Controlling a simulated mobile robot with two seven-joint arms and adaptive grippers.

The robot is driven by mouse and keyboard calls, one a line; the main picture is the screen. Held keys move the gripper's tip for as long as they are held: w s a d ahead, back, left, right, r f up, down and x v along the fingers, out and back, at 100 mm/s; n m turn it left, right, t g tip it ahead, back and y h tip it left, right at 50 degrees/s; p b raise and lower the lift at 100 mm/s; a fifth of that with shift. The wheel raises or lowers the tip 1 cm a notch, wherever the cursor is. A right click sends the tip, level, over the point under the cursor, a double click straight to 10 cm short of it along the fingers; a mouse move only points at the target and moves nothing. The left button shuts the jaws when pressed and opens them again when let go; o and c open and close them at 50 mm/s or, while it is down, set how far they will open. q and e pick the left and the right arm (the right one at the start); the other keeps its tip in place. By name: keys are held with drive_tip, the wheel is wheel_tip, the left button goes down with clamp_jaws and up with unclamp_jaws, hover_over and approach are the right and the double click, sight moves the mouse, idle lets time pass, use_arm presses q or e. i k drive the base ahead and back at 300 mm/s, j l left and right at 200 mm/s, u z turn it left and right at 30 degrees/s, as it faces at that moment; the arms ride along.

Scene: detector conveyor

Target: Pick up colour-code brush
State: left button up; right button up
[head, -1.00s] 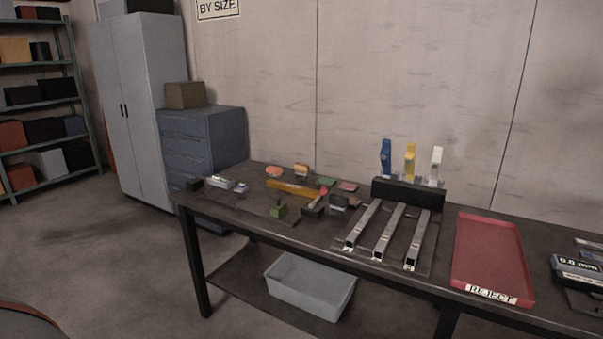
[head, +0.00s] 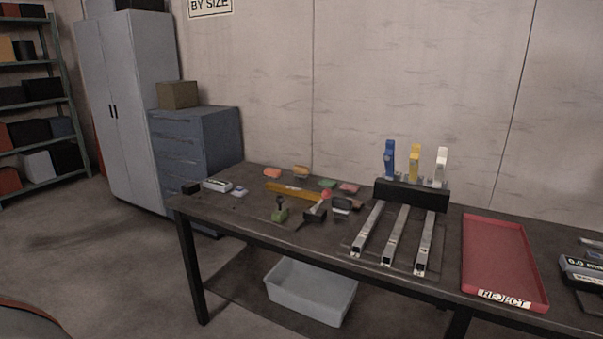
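No object is clearly marked as the colour-code brush. A black rack (head: 411,192) stands at the back of the dark workbench (head: 230,220). It holds three upright pieces: a blue one (head: 390,160), a yellow one (head: 414,163) and a white one (head: 441,167). A small dark item with a red end (head: 325,195) lies left of the rack, beside a dark block (head: 343,204); I cannot tell whether either is a brush. Neither of my grippers is in view.
Three metal channels (head: 395,236) run forward from the rack. A red REJECT tray (head: 500,262) is to their right. A yellow bar (head: 293,191) and small coloured pieces lie on the left. A grey bin (head: 310,290) sits below. Open floor (head: 100,250) is left of the bench.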

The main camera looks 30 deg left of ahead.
sight(300, 172)
drive_tip(key=j+z, duration=0.4)
drive_tip(key=j, duration=1.55)
